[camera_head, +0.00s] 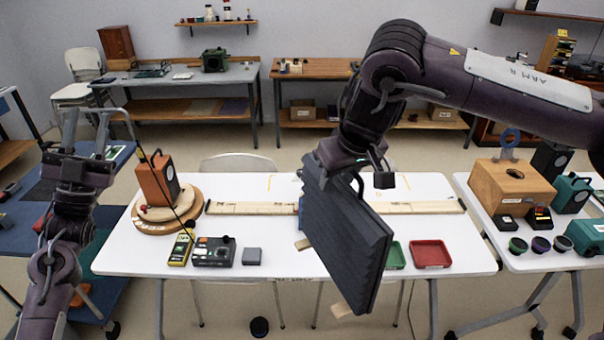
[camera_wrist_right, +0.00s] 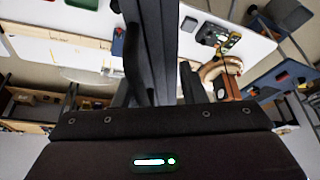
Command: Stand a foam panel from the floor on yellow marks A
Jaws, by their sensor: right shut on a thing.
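The foam panel (camera_head: 350,245) is dark grey with a ridged edge. It hangs tilted above the front of the white table (camera_head: 125,258), over its front edge. My right gripper (camera_head: 338,180) is shut on its upper part. The panel also shows between the fingers in the right wrist view (camera_wrist_right: 152,35). Faint yellow marks (camera_head: 270,182) show on the table behind the wooden rail; their letters cannot be read. My left gripper (camera_head: 87,118) is open and empty, left of the table with its fingers up.
An orange speaker (camera_head: 157,182) stands on a wooden turntable (camera_head: 150,226). A wooden rail (camera_head: 245,208) crosses the table, partly hidden by the panel. A yellow meter (camera_head: 180,249), a black device (camera_head: 213,252), a red tray (camera_head: 430,255) and a green tray (camera_head: 396,256) lie near the front.

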